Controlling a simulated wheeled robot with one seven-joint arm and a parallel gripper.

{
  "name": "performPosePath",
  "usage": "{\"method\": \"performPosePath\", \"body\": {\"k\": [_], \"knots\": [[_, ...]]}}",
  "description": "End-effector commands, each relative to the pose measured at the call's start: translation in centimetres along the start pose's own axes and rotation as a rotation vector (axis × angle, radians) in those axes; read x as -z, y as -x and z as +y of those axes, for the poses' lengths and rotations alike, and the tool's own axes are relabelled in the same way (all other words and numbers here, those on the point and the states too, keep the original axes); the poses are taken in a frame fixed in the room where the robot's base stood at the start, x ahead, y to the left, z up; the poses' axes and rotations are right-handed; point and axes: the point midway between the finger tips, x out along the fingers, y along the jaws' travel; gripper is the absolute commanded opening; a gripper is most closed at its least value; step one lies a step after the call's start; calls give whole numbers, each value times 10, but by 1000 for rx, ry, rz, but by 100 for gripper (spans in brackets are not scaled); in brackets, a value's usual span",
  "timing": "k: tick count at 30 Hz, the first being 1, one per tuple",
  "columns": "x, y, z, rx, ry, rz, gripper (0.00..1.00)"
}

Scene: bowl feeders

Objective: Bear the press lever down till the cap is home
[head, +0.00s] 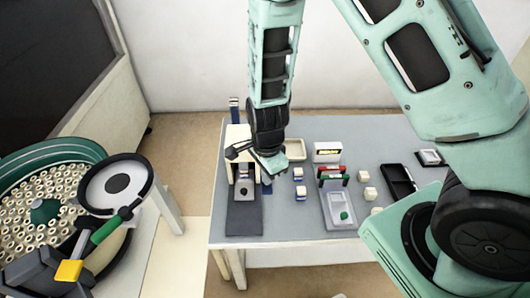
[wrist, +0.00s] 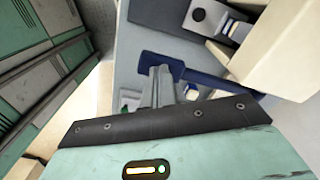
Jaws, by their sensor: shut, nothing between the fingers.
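The press (head: 240,133) has a cream frame and stands at the left of the grey table, with a dark base plate (head: 244,218) in front. In the wrist view its cream body (wrist: 275,50) fills the upper right. A dark blue bar with a wide end, which looks like the press lever (wrist: 190,74), reaches out from beside that body. My gripper (head: 268,178) is at the press's right side. In the wrist view its fingers (wrist: 160,78) are shut and empty, overlapping the blue bar; I cannot tell whether they touch. A small grey piece (head: 243,190) sits inside the press; whether it is the cap is unclear.
Small blue-and-white blocks (head: 301,192) stand right of the press. Beyond are a pale tray (head: 295,149), a grey holder with a green button (head: 337,208) and a black tray (head: 398,180). A green bowl feeder (head: 50,155) stands at far left.

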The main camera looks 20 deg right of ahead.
Motion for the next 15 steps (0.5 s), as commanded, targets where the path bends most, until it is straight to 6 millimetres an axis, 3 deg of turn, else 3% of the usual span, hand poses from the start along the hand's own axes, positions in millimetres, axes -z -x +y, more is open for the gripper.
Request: {"method": "performPosePath", "body": {"k": [15], "knots": [[-2,-22,3,-3,1,-1,0]]}}
